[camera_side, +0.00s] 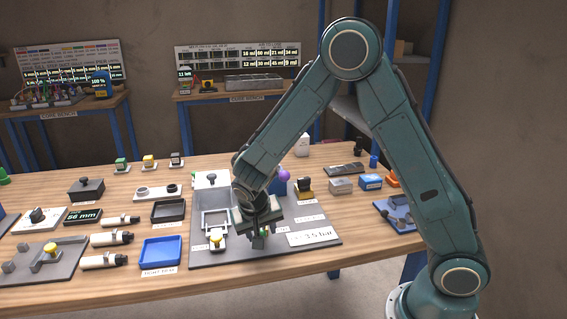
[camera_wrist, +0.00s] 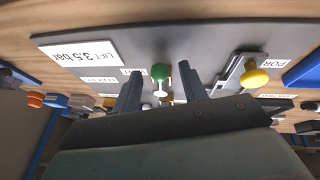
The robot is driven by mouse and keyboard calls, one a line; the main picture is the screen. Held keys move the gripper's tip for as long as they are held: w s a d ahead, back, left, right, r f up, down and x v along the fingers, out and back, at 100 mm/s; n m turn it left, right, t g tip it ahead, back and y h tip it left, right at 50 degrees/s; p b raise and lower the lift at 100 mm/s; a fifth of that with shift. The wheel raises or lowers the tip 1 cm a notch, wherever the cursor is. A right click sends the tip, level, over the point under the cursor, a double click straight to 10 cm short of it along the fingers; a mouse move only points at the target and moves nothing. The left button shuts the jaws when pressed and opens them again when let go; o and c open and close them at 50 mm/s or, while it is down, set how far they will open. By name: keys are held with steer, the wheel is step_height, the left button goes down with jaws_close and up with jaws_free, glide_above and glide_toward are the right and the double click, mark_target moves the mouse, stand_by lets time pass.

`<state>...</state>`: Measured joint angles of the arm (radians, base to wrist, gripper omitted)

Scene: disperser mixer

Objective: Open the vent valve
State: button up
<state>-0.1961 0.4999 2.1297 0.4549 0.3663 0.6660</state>
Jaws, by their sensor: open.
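My gripper (camera_side: 258,234) is open and low over the front of the grey mixer panel (camera_side: 325,252). In the wrist view its two fingers (camera_wrist: 160,69) stand apart on either side of a green knob (camera_wrist: 160,73) on a pale stem. I see no finger clearly touching the knob. The green knob (camera_side: 259,242) is partly hidden by the fingers in the side view. The small label (camera_wrist: 132,72) beside it is unreadable, so I cannot confirm which part is the vent valve. A yellow knob (camera_wrist: 255,79) stands to the right in the wrist view, and left of my gripper in the side view (camera_side: 215,239).
A purple ball (camera_side: 284,175) is behind my wrist. A blue tray (camera_side: 161,251) and several white cylinders (camera_side: 111,238) lie to the left. Small boxes (camera_side: 341,185) stand at the right.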

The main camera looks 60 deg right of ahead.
jaws_close()
steer(key=shift+s+d+n, duration=0.25)
steer(key=shift+s+n, duration=0.05)
steer(key=shift+n, duration=0.4)
jaws_free()
steer(key=v, duration=1.4)
steer(key=shift+s+d, duration=0.2)
steer(key=shift+s, duration=0.1)
steer(key=shift+t, duration=0.3)
